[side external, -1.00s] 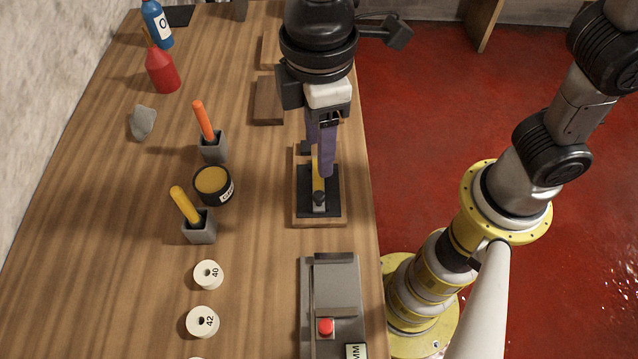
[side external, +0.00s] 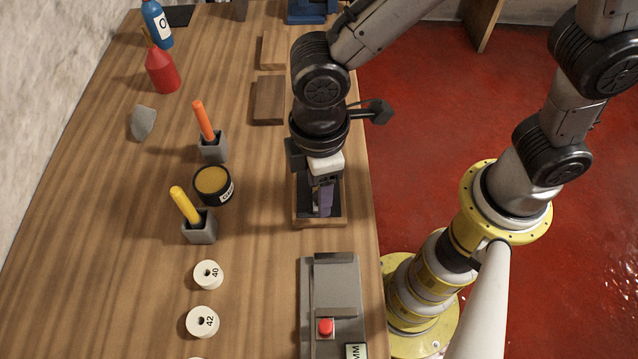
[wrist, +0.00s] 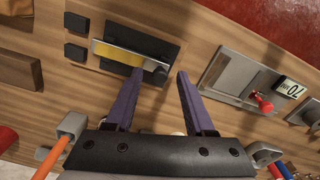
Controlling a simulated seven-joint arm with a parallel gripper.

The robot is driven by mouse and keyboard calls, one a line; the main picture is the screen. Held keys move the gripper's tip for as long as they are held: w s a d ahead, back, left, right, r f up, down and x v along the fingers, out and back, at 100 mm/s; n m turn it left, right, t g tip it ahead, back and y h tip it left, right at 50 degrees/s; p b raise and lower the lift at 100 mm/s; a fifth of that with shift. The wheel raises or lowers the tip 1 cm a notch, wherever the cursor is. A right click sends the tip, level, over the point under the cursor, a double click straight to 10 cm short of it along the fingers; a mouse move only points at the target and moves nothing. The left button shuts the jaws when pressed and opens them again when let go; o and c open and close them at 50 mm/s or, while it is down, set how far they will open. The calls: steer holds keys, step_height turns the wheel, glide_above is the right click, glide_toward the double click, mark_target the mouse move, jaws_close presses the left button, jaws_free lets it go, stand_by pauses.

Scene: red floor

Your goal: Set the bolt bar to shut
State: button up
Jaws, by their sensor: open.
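The bolt bar (wrist: 117,54), with a yellow stretch and a grey metal edge, lies on a black plate (wrist: 160,46) in the wrist view. A dark round knob (wrist: 156,76) stands at the bar's right end. My gripper (wrist: 159,76) is open, its two purple fingers on either side of the knob in that view; I cannot tell whether either finger touches it. In the side view my gripper (side external: 322,208) is over the near half of the bolt's wooden base (side external: 318,223) and hides the bar and knob.
A round black tin (side external: 213,187) and holders with yellow (side external: 185,205) and orange (side external: 203,120) sticks stand to the left. Wooden blocks (side external: 270,100) lie beyond the base.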

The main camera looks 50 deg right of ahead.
jaws_close()
stand_by(1.3)
